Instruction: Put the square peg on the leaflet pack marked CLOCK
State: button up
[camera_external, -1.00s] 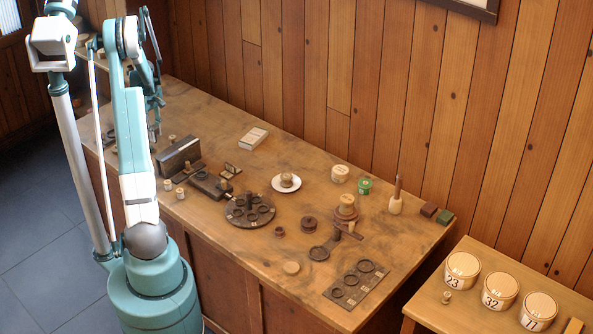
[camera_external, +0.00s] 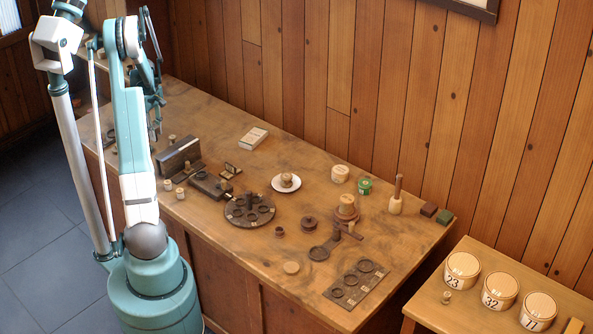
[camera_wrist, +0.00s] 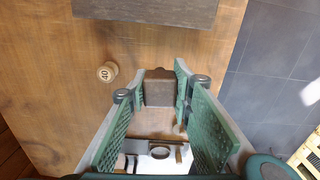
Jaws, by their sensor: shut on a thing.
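My gripper (camera_wrist: 153,92) shows in the wrist view with its green ribbed fingers around a brown squarish block, probably the square peg (camera_wrist: 158,90). A gap seems to show on the block's left side, but its right side meets the finger. In the external view my gripper (camera_external: 153,122) is over the far left end of the table, partly hidden behind my arm, and the held block cannot be made out there. A white leaflet pack (camera_external: 254,138) lies flat near the back of the table. Its marking is too small to read, so I cannot tell whether it says CLOCK.
A dark slab (camera_external: 178,155) stands near the table's left front edge. A small spool marked 40 (camera_wrist: 107,72) stands left of my gripper. A round dark holder (camera_external: 249,210), a white saucer (camera_external: 297,184) and a holed plate (camera_external: 356,282) take up the middle and right.

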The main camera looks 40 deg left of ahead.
jog(key=w+d+r+p, duration=0.1)
jog(key=w+d, duration=0.3)
jog(key=w, duration=0.6)
jog(key=w+d+r+p, duration=0.1)
jog(key=w+d, duration=0.3)
jog(key=w, duration=0.6)
jog(key=r+m, duration=0.1)
send_over(254, 135)
jog(key=shift+s+d+p, duration=0.1)
jog(key=shift+s+p, duration=0.1)
jog(key=shift+p, duration=0.15)
jog(key=shift+f, duration=0.1)
jog(key=shift+f, duration=3)
jog(key=shift+f+p, duration=0.3)
jog(key=shift+f, duration=1.55)
jog(key=shift+f, duration=0.2)
